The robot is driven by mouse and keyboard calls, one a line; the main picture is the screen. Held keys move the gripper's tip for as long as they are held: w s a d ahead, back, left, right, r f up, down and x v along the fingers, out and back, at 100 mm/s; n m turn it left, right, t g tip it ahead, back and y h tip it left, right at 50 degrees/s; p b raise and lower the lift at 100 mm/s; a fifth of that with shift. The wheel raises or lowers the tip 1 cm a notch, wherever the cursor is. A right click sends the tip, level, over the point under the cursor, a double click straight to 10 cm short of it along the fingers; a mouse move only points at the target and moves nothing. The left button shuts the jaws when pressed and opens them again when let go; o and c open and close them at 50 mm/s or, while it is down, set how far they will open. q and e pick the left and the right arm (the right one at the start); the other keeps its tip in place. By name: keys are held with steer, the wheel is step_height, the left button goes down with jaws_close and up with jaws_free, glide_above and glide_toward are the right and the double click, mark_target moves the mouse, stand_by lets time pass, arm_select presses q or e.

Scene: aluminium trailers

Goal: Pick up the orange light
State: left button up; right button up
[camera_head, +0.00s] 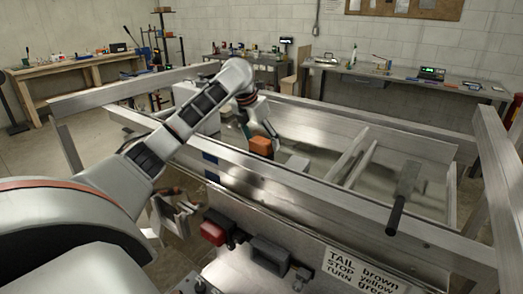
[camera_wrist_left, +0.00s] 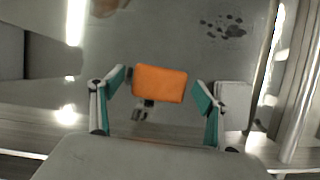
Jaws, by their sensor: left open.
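The orange light (camera_head: 261,146) is a small orange block inside the aluminium trailer frame, near its left end. In the left wrist view the orange light (camera_wrist_left: 160,84) sits between the two teal-padded fingers, with a gap on each side. A dark fitting shows just below it. My left gripper (camera_wrist_left: 159,88) is open around it and not closed on it. In the head view my left arm reaches over the near rail and the gripper (camera_head: 259,131) is at the light, its fingers partly hidden. My right gripper is not seen.
The trailer's near rail (camera_head: 300,186) runs below my left arm. A red light (camera_head: 214,232), a grey box (camera_head: 270,254) and a wiring label (camera_head: 362,272) are on the front panel. Workbenches (camera_head: 420,86) stand behind.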

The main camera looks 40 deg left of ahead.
arm_select(q)
steer(key=shift+w+f, duration=0.1)
steer(key=shift+f, duration=0.15)
steer(key=c, duration=1.3)
steer(key=shift+r, duration=0.1)
